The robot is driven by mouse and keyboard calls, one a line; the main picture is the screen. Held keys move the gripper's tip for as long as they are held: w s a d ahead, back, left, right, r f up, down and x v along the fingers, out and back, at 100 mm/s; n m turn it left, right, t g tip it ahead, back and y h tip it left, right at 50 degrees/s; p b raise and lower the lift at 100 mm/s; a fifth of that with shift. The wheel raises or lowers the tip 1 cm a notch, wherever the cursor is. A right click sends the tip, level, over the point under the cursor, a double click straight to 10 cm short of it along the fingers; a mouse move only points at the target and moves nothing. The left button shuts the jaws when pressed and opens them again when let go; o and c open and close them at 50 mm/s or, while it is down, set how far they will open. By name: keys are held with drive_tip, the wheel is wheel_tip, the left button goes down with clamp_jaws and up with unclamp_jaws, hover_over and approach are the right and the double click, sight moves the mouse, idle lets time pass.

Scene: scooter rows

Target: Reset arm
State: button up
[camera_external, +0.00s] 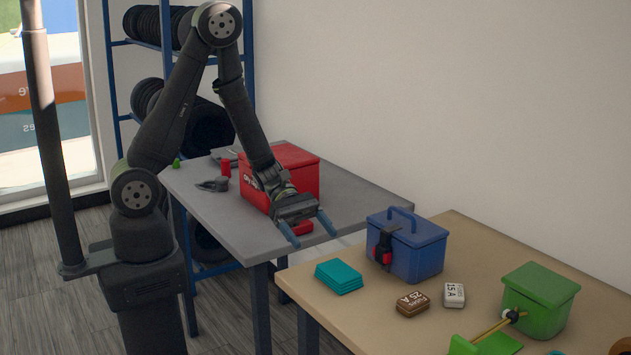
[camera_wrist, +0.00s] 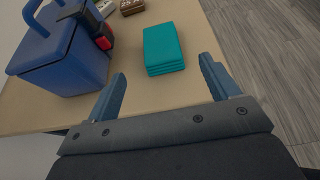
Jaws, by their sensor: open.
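My gripper (camera_external: 309,231) hangs from my arm above the front right edge of the grey table, in front of the red box (camera_external: 298,172). Its two blue fingers are apart with nothing between them. In the wrist view my gripper (camera_wrist: 165,85) points toward the tan table, with a stack of teal cards (camera_wrist: 163,48) just beyond the fingertips. The blue lidded box (camera_wrist: 62,50) is to the left of the fingers there. A small red thing lies near the gripper on the grey table, partly hidden.
The tan table (camera_external: 360,310) holds the blue box (camera_external: 407,247), teal stack (camera_external: 338,277), a brown fuse box (camera_external: 412,304), a white one (camera_external: 454,295) and a green box (camera_external: 540,300). A blue tyre rack (camera_external: 112,60) stands behind the grey table (camera_external: 215,210). A gap separates the tables.

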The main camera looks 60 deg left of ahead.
sight(337, 268)
drive_tip(key=x, duration=1.1)
drive_tip(key=shift+d+f, duration=0.1)
drive_tip(key=shift+d, duration=0.15)
drive_tip(key=shift+d+f, duration=0.15)
